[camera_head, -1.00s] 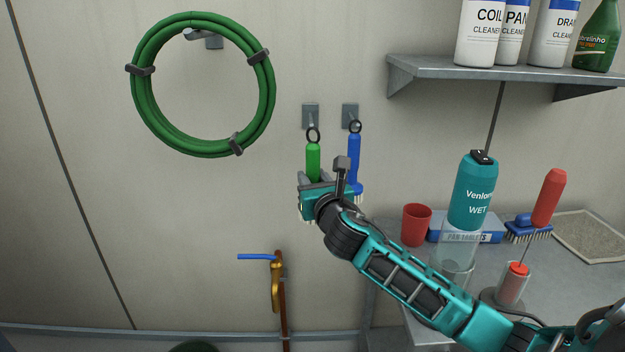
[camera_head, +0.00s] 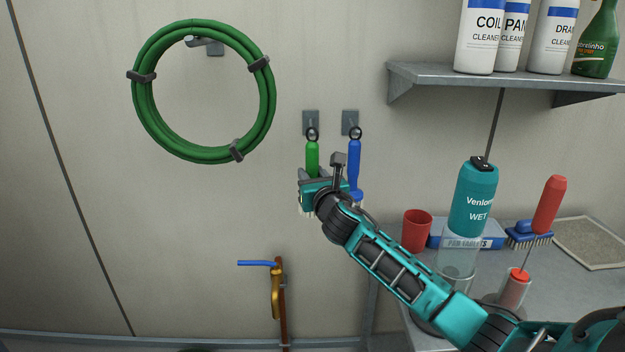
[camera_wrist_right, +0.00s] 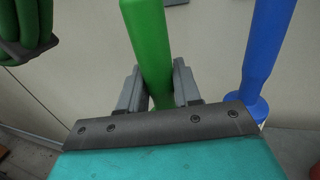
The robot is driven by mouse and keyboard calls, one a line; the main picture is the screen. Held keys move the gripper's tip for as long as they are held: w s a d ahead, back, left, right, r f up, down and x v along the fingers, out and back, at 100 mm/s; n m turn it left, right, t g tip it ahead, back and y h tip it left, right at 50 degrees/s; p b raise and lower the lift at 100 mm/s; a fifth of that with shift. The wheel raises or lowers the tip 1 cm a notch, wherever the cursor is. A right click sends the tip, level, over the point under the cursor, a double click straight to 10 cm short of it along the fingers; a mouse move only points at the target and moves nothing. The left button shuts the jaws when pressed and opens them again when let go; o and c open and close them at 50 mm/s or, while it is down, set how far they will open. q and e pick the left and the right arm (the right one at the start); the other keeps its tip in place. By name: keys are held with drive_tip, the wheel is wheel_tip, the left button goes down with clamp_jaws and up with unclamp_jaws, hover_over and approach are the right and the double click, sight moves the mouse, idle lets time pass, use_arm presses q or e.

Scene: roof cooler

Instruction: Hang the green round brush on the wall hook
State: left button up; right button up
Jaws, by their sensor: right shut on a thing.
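The green round brush (camera_head: 312,158) is upright against the wall, with its black ring at the left wall hook (camera_head: 311,120). The ring overlaps the hook in the head view; I cannot tell for certain whether it is around the hook. My right gripper (camera_head: 313,177) is shut on the green handle, which also stands between the fingers in the right wrist view (camera_wrist_right: 151,50). Pale bristles show below the gripper; the rest of the brush head is hidden. My left gripper is not in view.
A blue brush (camera_head: 354,160) hangs on the right hook (camera_head: 350,119), close beside my gripper. A green hose coil (camera_head: 146,110) hangs at upper left. A shelf (camera_head: 430,72) with bottles and a counter (camera_head: 575,285) are on the right. A tap (camera_head: 275,290) is below.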

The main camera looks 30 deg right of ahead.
drive_tip(key=shift+w+d+f, duration=0.1)
drive_tip(key=shift+w+d, duration=0.35)
drive_tip(key=shift+w, duration=0.3)
drive_tip(key=shift+w+d, duration=0.45)
drive_tip(key=shift+w, duration=0.3)
drive_tip(key=shift+w+d+f, duration=0.35)
drive_tip(key=shift+w+f, duration=0.05)
drive_tip(key=shift+w, duration=0.1)
drive_tip(key=o, duration=1.2)
drive_tip(key=shift+c, duration=0.2)
drive_tip(key=v, duration=1.3)
drive_tip(key=shift+f, duration=0.1)
